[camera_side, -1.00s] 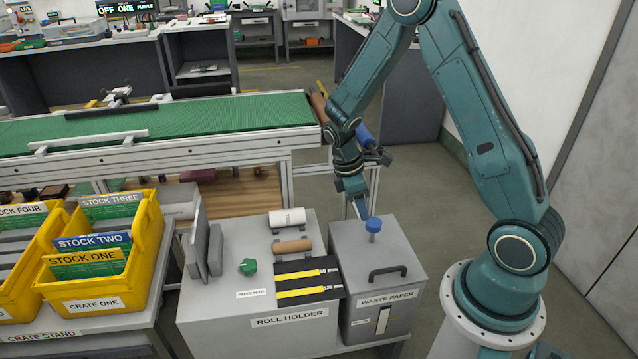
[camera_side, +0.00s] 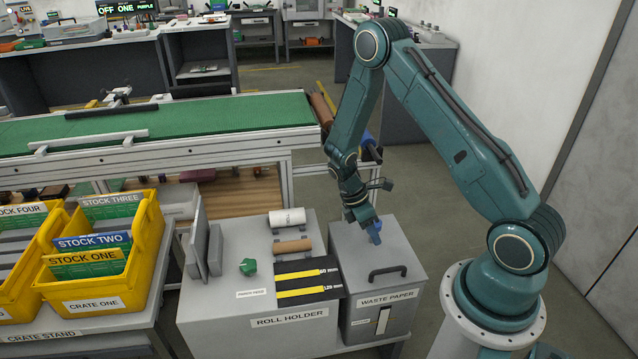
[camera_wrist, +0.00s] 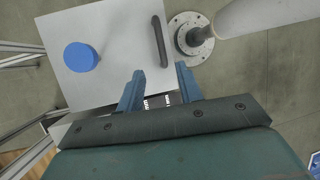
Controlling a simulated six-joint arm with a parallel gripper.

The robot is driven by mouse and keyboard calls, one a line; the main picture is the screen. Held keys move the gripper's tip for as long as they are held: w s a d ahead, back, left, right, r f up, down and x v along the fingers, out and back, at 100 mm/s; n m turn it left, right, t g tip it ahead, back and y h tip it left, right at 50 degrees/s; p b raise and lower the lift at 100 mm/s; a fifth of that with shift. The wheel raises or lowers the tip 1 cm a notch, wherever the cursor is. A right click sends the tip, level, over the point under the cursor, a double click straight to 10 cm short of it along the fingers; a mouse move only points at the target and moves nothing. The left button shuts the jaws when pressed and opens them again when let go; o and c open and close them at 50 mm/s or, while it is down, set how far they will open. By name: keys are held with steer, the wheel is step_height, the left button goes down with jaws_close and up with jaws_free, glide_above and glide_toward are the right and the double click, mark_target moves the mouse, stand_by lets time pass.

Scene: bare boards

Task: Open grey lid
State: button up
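The grey lid (camera_side: 345,250) tops the box labelled WASTE PAPER (camera_side: 376,315) and lies flat and closed. Its black bar handle (camera_side: 388,272) is near the right front and also shows in the wrist view (camera_wrist: 160,42). A round blue knob (camera_wrist: 80,56) stands on the lid; in the side view my gripper mostly hides it. My gripper (camera_side: 372,236) points down above the lid, behind the handle in the side view. In the wrist view its two blue fingers (camera_wrist: 159,82) are apart with nothing between them, clear of the handle and the knob.
The ROLL HOLDER cabinet (camera_side: 230,325) stands directly left of the box, with a white roll (camera_side: 287,218), a brown roll (camera_side: 292,246) and a green piece (camera_side: 248,267) on top. A green conveyor (camera_side: 200,125) runs behind. Yellow crates (camera_side: 150,230) stand at left.

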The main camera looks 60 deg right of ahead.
glide_above(386, 264)
steer(key=s+a, duration=0.2)
steer(key=a, duration=0.3)
steer(key=f, duration=1.1)
steer(key=shift+w+f, duration=0.2)
steer(key=shift+f, duration=0.1)
steer(key=shift+c, duration=0.5)
jaws_close()
